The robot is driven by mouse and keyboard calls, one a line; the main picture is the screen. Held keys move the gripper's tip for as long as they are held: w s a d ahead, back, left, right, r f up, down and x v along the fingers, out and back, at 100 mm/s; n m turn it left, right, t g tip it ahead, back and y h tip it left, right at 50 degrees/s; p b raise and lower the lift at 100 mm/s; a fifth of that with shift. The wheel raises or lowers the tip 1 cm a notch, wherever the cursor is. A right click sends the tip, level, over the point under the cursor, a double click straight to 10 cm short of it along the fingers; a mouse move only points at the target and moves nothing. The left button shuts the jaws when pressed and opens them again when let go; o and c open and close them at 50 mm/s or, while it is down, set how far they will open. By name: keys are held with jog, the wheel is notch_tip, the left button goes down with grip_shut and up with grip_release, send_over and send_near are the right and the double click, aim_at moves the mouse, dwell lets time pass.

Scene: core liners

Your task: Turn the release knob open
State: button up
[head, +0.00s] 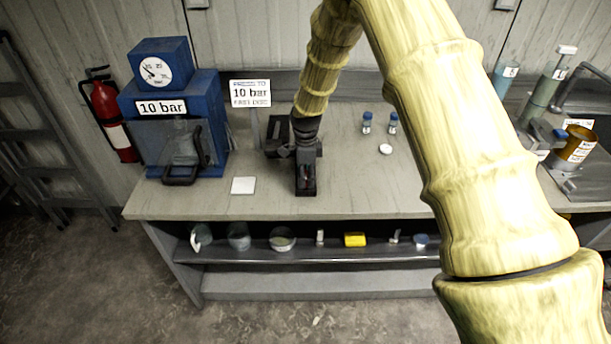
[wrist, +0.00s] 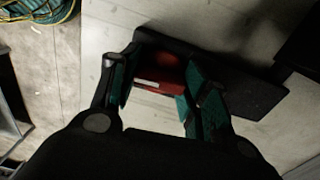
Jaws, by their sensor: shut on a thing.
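The release knob looks like the red part (wrist: 170,76) between my finger pads in the wrist view. It has a pale strip on it and sits at a dark block (wrist: 245,92) on the bench. My gripper (wrist: 158,92) is shut on the red knob, one teal-padded finger on each side. In the head view my gripper (head: 306,172) points down over the dark fixture near the middle of the bench. Only a small trace of red shows there, and my gripper hides most of the knob. The knob's turn angle cannot be told.
A blue press (head: 172,100) with a dial and a "10 bar" label stands left, beside a "press to 10 bar" sign (head: 250,93). A white square (head: 243,185) lies near the front edge. Small vials (head: 367,123) and a white disc (head: 385,149) stand right. The front bench top is mostly clear.

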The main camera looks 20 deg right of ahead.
aim_at(306, 174)
jog(key=n+b, duration=0.2)
jog(key=n, duration=0.1)
jog(key=shift+w+n, duration=0.1)
jog(key=shift+n, duration=0.2)
jog(key=n+b, duration=0.1)
jog(key=n, duration=0.3)
jog(key=shift+n, duration=0.3)
jog(key=n+b, duration=0.1)
jog(key=n, duration=0.3)
jog(key=shift+n+b, duration=0.3)
jog(key=shift+r+n+b, duration=0.1)
jog(key=shift+n+b, duration=0.25)
jog(key=shift+n, duration=1.85)
jog(key=o, duration=1)
notch_tip(306, 174, up, 12)
jog(key=shift+f, duration=0.1)
